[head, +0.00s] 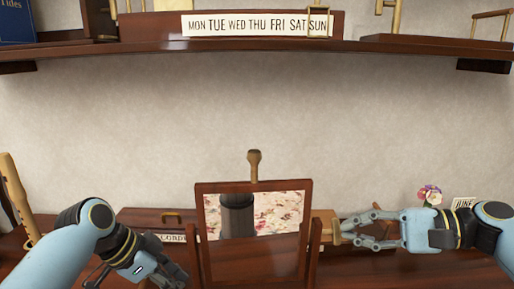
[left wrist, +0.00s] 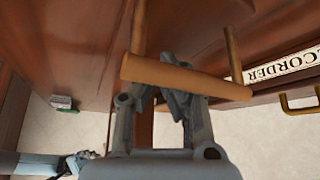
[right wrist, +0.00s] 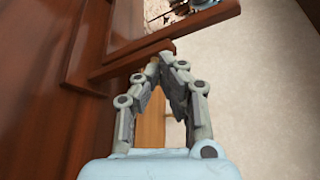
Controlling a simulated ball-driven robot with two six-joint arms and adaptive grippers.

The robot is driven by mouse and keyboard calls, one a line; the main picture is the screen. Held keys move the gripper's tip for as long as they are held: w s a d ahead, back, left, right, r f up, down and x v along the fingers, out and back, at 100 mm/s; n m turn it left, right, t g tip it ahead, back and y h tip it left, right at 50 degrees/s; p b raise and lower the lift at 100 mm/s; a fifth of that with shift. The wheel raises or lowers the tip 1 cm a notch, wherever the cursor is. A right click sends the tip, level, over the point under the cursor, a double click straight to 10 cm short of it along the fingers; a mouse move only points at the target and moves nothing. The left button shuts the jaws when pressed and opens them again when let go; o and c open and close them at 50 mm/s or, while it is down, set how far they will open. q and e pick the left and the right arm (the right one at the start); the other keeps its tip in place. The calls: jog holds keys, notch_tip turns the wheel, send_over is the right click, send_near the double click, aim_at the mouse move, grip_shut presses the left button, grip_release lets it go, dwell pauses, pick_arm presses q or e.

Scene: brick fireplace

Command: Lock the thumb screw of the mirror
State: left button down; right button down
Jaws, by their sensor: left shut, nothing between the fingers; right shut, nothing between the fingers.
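The mirror (head: 254,262) has a dark wooden frame and stands upright between two wooden posts (head: 316,250). Its glass reflects a floral pattern and a dark column. A brass knob (head: 254,160) stands up behind its top edge; I cannot tell whether it is the thumb screw. My right gripper (head: 343,226) is shut and empty just right of the right post. In the right wrist view its fingertips (right wrist: 165,62) are close to a wooden bar (right wrist: 130,62) below the mirror frame (right wrist: 175,34). My left gripper (left wrist: 172,68) is shut and empty, its fingers partly hidden by a bar handle (left wrist: 185,77).
A wooden box with a brass handle (head: 172,216) and a partly hidden label stands behind, left of the mirror. Flowers (head: 430,194) and a small card (head: 464,204) are at the right. A shelf (head: 250,47) with a weekday strip (head: 257,25) runs above. The wall between is bare.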

pick_arm(q)
jog(key=shift+s+f, duration=0.1)
jog(key=shift+f, duration=0.05)
pick_arm(e)
jog(key=shift+w+r, duration=0.2)
dwell(0.3)
jog(key=d, duration=0.6)
jog(key=shift+r, duration=0.25)
jog(key=shift+r, duration=0.1)
dwell(0.3)
